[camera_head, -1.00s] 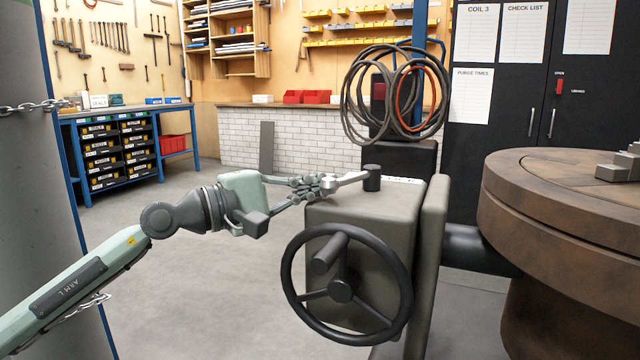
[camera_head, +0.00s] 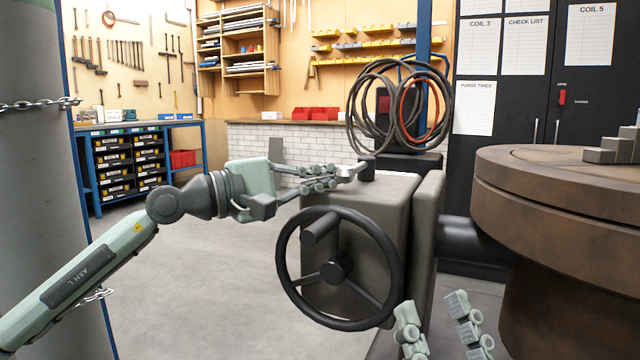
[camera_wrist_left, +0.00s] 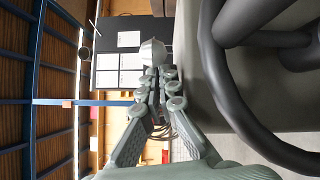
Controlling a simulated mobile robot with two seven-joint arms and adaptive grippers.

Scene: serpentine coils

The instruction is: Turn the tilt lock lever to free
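The tilt lock lever (camera_head: 350,169) is a short pale metal arm on a dark round post (camera_head: 367,168), on top of the grey box-shaped housing (camera_head: 390,190). My left gripper (camera_head: 334,174) reaches in from the left at the lever's outer end. In the left wrist view, its fingertips (camera_wrist_left: 159,76) are close together and the lever's pale metal (camera_wrist_left: 153,52) shows just beyond them. The fingers appear closed on the lever's end, and hide part of it. My right gripper (camera_head: 434,303) shows at the bottom right, its two fingers apart and empty.
A black handwheel (camera_head: 397,265) stands on the housing's front, below my left gripper. A large brown round table (camera_head: 540,195) is at the right. Coiled hoses (camera_head: 362,105) hang behind the housing. The floor left of the housing is clear.

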